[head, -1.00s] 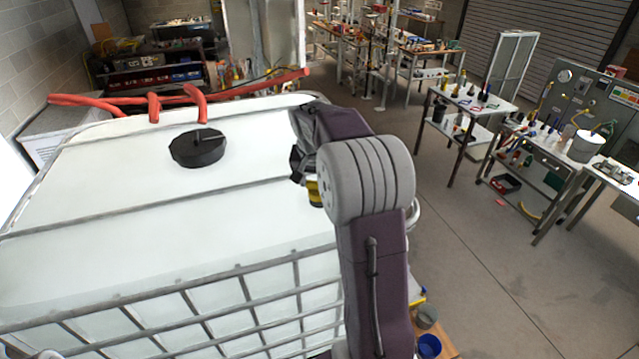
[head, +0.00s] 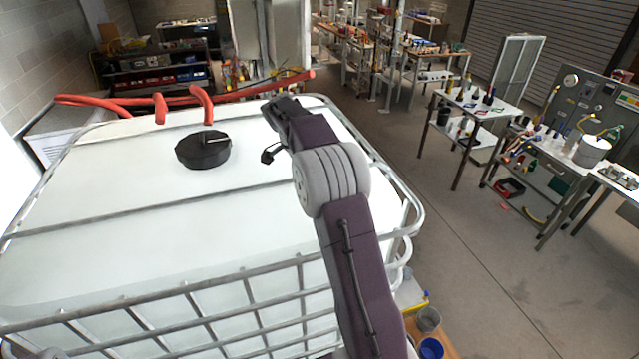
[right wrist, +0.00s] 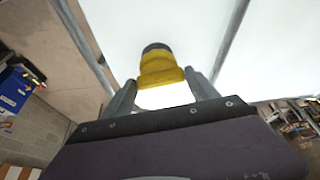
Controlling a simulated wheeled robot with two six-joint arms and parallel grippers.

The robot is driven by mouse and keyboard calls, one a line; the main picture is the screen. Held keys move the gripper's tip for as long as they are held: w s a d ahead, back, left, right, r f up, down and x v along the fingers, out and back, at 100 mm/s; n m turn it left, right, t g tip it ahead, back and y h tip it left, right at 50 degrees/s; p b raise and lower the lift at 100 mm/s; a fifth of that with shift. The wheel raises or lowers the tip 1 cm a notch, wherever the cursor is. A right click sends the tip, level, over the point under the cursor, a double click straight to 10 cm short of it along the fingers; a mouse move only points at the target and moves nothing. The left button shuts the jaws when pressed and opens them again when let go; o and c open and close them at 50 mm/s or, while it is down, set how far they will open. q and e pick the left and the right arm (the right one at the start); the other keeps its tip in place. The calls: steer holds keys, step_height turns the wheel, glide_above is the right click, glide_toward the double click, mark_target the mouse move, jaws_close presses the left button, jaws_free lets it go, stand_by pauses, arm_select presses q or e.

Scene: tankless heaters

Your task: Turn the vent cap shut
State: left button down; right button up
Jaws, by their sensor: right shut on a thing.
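My right gripper (right wrist: 161,90) is shut on a yellow piece with a dark grey end (right wrist: 160,65), held between its two fingers in the right wrist view. The piece is over or against the white tank top; I cannot tell if it touches. In the head view my right gripper (head: 272,150) is mostly hidden by its own arm, with one dark fingertip showing, and the yellow piece is hidden. A round black cap (head: 203,150) with a raised bar sits on the white tank (head: 110,185), left of the gripper and apart from it. My left gripper is not in view.
Metal bars (head: 245,270) cage the tank's front and sides. Red hoses (head: 206,100) lie along its back edge. A blue cup (head: 431,348) and a grey cup (head: 428,319) stand low at the right front. Benches (head: 475,107) stand farther right, beyond open floor.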

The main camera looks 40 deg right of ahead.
steer(key=shift+d+m+g, duration=0.15)
steer(key=shift+m+g, duration=0.15)
steer(key=shift+m, duration=0.6)
steer(key=shift+f, duration=0.1)
steer(key=o, duration=1.3)
steer(key=shift+o, duration=0.3)
steer(key=shift+s+d+f, duration=0.1)
steer(key=shift+d, duration=0.35)
steer(key=shift+a+r, duration=0.2)
steer(key=shift+r, duration=0.1)
steer(key=v, duration=0.6)
steer(key=shift+w+r, duration=0.15)
steer(key=shift+w, duration=0.15)
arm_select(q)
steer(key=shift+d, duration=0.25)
arm_select(e)
steer(key=shift+v, duration=1)
steer(key=shift+s+d+r, duration=0.1)
steer(key=shift+s, duration=0.05)
